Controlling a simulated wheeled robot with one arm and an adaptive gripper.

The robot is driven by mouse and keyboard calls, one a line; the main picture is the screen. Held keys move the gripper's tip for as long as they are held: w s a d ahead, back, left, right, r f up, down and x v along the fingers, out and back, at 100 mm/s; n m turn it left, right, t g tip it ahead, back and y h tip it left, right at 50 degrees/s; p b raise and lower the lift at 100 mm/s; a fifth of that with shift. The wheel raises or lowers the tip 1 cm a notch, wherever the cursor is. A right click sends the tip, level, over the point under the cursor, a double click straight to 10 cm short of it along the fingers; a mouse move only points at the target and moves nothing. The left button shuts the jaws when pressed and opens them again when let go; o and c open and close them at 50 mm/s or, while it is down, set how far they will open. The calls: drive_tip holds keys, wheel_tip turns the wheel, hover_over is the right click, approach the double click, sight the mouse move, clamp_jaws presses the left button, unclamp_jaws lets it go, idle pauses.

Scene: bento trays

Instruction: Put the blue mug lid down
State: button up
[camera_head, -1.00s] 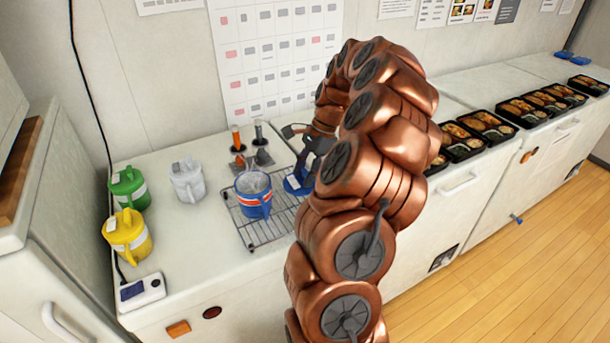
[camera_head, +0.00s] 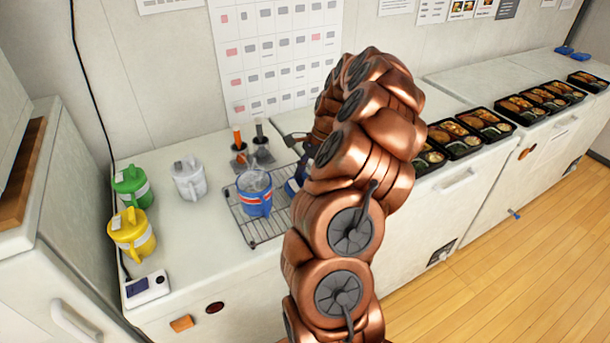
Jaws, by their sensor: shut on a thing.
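The blue mug (camera_head: 256,203) stands upright and uncovered on a wire rack (camera_head: 268,230); its open top and pale inside show. The blue mug lid (camera_head: 291,187) is just right of the mug, apart from it, and mostly hidden behind my arm. My gripper (camera_head: 297,176) is at the lid, shut on it; its fingertips are largely hidden by my copper arm. I cannot tell whether the lid touches the rack.
A white mug (camera_head: 188,180), a green mug (camera_head: 131,187) and a yellow mug (camera_head: 132,236) stand to the left. Holders with utensils (camera_head: 240,157) are behind the rack. A white device (camera_head: 147,287) lies near the front edge. Several bento trays (camera_head: 484,122) line the right counter.

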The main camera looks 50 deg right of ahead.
drive_tip(key=shift+f, duration=0.15)
drive_tip(key=o, duration=1.1)
drive_tip(key=shift+b+v, duration=1.95)
drive_tip(key=shift+v, duration=4.15)
